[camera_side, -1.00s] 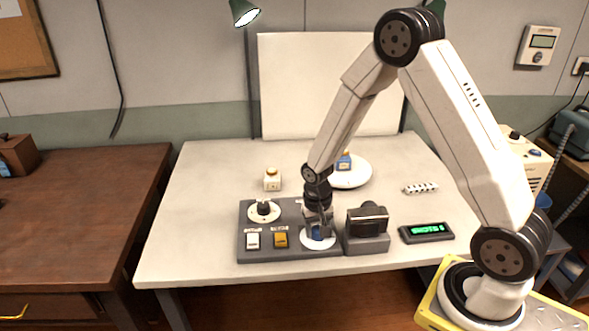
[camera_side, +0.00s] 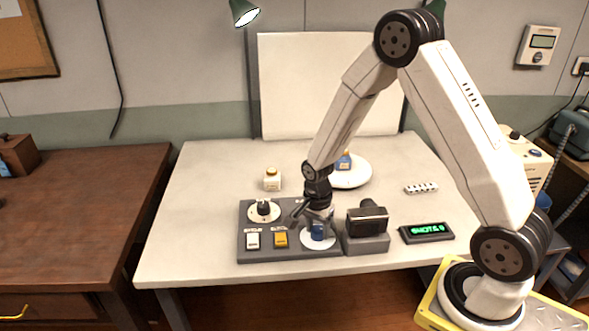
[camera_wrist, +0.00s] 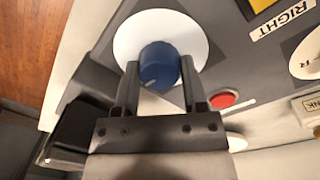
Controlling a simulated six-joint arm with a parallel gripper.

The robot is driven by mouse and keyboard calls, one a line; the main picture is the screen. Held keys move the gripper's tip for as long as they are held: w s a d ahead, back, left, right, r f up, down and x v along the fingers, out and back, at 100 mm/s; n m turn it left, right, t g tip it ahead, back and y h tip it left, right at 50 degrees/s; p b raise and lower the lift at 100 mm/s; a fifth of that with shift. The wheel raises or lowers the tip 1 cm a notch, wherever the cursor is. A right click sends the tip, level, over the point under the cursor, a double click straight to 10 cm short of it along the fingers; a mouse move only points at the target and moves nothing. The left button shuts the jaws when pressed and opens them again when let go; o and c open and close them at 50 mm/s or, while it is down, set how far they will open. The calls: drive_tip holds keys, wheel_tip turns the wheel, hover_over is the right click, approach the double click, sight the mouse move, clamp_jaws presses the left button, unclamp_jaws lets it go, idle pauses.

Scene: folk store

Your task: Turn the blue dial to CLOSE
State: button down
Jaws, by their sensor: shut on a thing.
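The blue dial (camera_side: 317,232) stands on a white disc (camera_side: 306,243) at the right part of a grey control panel (camera_side: 262,222). My gripper (camera_side: 318,226) points down over it. In the wrist view the dial (camera_wrist: 160,65) is a round blue knob between the two fingers of my gripper (camera_wrist: 160,78), which are shut on its sides. A faint pale mark shows on the knob's lower left. The disc (camera_wrist: 140,28) looks plain here, and I cannot read any CLOSE marking; part of it is hidden by the fingers.
The panel also has a black knob (camera_side: 263,208), a white switch (camera_side: 252,241), a yellow switch (camera_side: 280,240) and a red button (camera_wrist: 222,101). A black device (camera_side: 367,220) stands close on the right, beside a green-lit display (camera_side: 426,232).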

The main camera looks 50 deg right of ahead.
sight(316, 229)
drive_tip(key=shift+m, duration=0.4)
drive_tip(key=shift+c, duration=0.7)
unclamp_jaws()
drive_tip(key=shift+r, duration=0.1)
drive_tip(key=shift+w+r, duration=0.2)
drive_tip(key=shift+r, duration=3.65)
